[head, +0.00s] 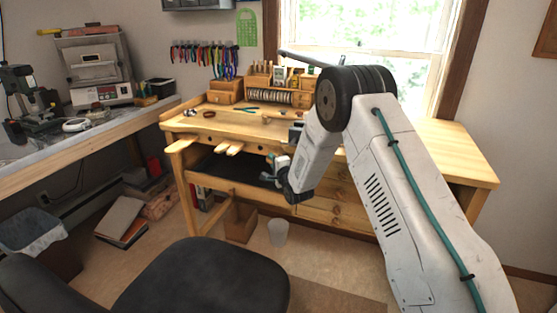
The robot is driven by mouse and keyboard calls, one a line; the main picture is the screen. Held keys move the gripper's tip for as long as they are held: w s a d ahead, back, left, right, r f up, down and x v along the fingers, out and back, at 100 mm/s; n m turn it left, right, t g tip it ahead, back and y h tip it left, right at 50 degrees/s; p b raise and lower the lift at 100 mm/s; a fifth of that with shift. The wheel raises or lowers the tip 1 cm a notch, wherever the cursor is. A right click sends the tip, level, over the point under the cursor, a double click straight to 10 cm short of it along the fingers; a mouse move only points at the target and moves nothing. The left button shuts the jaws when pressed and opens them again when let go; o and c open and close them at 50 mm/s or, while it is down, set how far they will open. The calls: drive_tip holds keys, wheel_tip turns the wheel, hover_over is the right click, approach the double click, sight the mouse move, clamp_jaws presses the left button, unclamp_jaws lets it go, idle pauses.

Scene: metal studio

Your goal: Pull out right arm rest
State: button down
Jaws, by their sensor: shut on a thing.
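The wooden workbench (440,158) stands under the window. On its front left, a wooden arm rest (180,146) sticks out from the edge, and a forked wooden bench pin (229,148) juts out beside it. My gripper (280,170) is at the bench's front edge, to the right of the bench pin, pointing toward the bench. It is shut on the right arm rest, which is mostly hidden behind the gripper and my wrist. How far that arm rest sticks out cannot be told.
A dark chair (205,278) stands in front of the bench, below my gripper. A white bin (278,231) and a cardboard box (240,225) are on the floor under the bench. An open dark tray (225,172) spans below the bench pin. Pliers hang on the wall behind.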

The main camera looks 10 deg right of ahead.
drive_tip(key=s+a, duration=0.5)
drive_tip(key=s, duration=0.2)
drive_tip(key=shift+s+a, duration=0.15)
drive_tip(key=c, duration=1.4)
unclamp_jaws()
drive_tip(key=shift+c, duration=0.2)
drive_tip(key=s+d, duration=0.1)
drive_tip(key=s, duration=0.6)
drive_tip(key=shift+s+d, duration=0.25)
drive_tip(key=shift+s, duration=0.05)
